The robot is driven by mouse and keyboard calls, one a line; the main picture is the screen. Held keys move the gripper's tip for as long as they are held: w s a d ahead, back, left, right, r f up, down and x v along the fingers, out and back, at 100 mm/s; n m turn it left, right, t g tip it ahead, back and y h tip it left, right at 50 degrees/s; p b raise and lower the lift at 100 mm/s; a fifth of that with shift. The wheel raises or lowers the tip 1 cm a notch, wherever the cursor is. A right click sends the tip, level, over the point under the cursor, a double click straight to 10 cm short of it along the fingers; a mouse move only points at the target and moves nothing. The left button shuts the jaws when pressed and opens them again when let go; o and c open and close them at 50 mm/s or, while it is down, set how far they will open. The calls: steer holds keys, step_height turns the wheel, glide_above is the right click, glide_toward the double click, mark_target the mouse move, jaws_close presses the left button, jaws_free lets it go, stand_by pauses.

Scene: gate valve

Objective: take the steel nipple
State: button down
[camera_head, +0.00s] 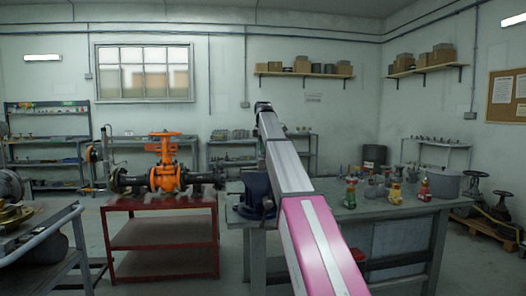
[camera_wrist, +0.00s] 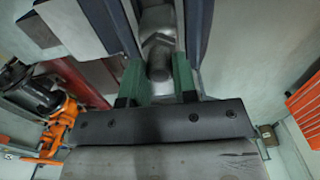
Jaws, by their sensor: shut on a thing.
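The steel nipple (camera_wrist: 159,62) is a short grey cylinder in the upper middle of the wrist view. My gripper (camera_wrist: 158,80) has a green finger on each side of it and is shut on it. Dark blue-grey bars stand on both sides just beyond the fingers and look like the vise jaws (camera_wrist: 198,28). I cannot tell whether they touch the nipple. In the head view the blue vise (camera_head: 254,194) sits at the left end of the grey workbench. My gripper and the nipple cannot be made out there.
The grey workbench (camera_head: 340,212) carries several small coloured valves (camera_head: 395,192) and a grey pot (camera_head: 446,184). A red table (camera_head: 160,202) to the left bears an orange gate valve (camera_head: 166,168), which also shows at the left of the wrist view (camera_wrist: 60,125).

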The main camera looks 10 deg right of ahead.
steer(key=shift+r, duration=1.25)
steer(key=shift+s, duration=0.1)
